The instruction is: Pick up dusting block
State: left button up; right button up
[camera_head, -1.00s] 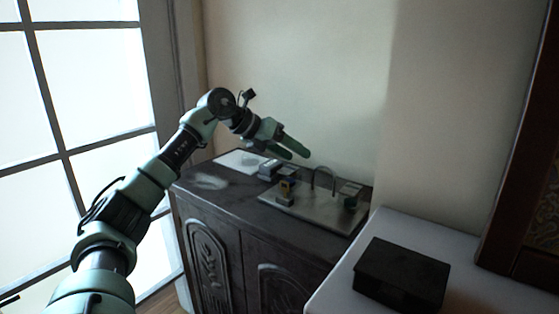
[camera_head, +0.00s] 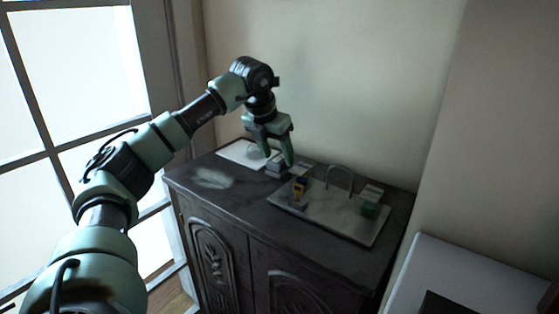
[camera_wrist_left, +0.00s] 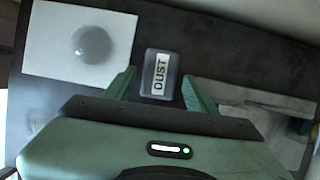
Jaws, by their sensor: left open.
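The dusting block (camera_wrist_left: 160,74) is a small grey block with a white label reading "DUST" in the left wrist view. It lies on the dark cabinet top, between and just ahead of the two green fingers of my left gripper (camera_wrist_left: 160,90). In the head view the dusting block (camera_head: 276,168) sits beside the white sheet, partly behind a finger. My left gripper (camera_head: 280,158) is open, points down and is over the block. I cannot tell the exact height gap. My right gripper is in neither view.
A white sheet (camera_head: 235,151) lies left of the block; a round grey spot (camera_wrist_left: 91,44) shows on it. A grey tray (camera_head: 335,222) with a metal arch (camera_head: 340,180) and small blocks is at right. A pale dusty patch (camera_head: 213,178) marks the cabinet top (camera_head: 245,200).

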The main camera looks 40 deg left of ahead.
aim_at(279, 158)
pick_arm(q)
jog(key=shift+p+x, duration=0.35)
jog(key=shift+x, duration=1.2)
jog(key=shift+c, duration=0.9)
jog(key=c, duration=1)
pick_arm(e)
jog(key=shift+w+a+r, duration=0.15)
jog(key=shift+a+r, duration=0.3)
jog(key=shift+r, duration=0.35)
pick_arm(q)
jog(key=shift+w, duration=0.1)
